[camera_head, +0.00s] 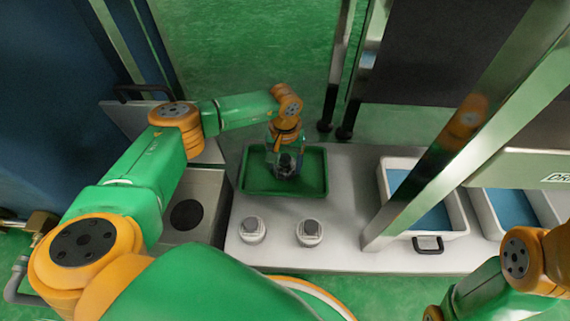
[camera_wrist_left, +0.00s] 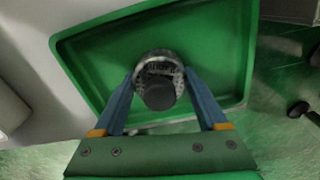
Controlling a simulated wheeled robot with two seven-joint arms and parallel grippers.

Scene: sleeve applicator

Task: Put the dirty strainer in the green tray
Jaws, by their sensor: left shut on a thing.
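My left gripper (camera_head: 285,166) is over the green tray (camera_head: 254,157), which lies on the grey bench. In the left wrist view its two blue fingers (camera_wrist_left: 158,82) are shut on a small metal strainer with a dark round knob (camera_wrist_left: 159,94). The strainer also shows in the head view as a dark shape (camera_head: 286,164) inside the tray's outline. I cannot tell whether it touches the tray floor. The rest of the tray (camera_wrist_left: 215,60) looks empty. My right arm shows at the lower right, but its gripper is out of view.
Two pale strainer-like pieces (camera_head: 252,229) and (camera_head: 310,232) stand on the bench (camera_head: 350,170) in front of the tray. A steel post (camera_head: 440,165) rises to the right. Beyond it are white tubs with blue insides (camera_head: 422,214). A sink (camera_head: 205,190) lies left of the tray.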

